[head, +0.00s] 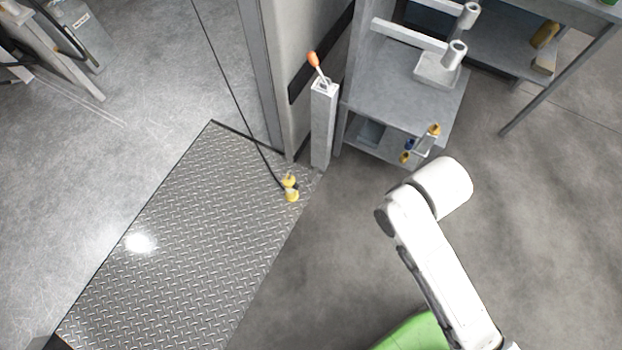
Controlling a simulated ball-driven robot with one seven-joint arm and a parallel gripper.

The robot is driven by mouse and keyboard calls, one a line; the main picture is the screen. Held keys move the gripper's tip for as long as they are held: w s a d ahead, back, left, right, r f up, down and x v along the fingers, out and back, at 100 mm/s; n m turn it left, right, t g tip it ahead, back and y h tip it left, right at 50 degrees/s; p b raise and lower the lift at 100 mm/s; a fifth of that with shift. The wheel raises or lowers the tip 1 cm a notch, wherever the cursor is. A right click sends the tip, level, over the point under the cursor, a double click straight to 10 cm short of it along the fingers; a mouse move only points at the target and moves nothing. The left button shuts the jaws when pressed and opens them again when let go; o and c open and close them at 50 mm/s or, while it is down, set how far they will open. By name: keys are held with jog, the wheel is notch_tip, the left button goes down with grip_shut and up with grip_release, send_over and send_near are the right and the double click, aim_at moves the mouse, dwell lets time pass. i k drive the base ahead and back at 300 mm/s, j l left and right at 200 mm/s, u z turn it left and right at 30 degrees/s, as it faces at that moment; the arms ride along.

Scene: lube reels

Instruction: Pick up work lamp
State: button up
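A small yellow object (291,188) at the end of a long black cord looks like the work lamp. It shows in the head view near the right edge of the tread-plate. The cord runs up and left out of the top of the picture. I cannot tell whether the lamp hangs just above the plate or rests on it. My white arm is at the lower right, well apart from the lamp. My gripper does not show.
The diamond tread-plate (185,250) covers the floor at the left. A grey post (323,125) with an orange-knobbed lever stands just behind the lamp, beside a wall column. A grey metal shelf unit (395,92) stands right of the post. Concrete floor (320,260) in front is clear.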

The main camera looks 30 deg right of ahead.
aim_at(289, 181)
jog(key=k, duration=0.15)
jog(key=i+u, duration=0.8)
jog(key=i, duration=0.25)
jog(key=l, duration=0.05)
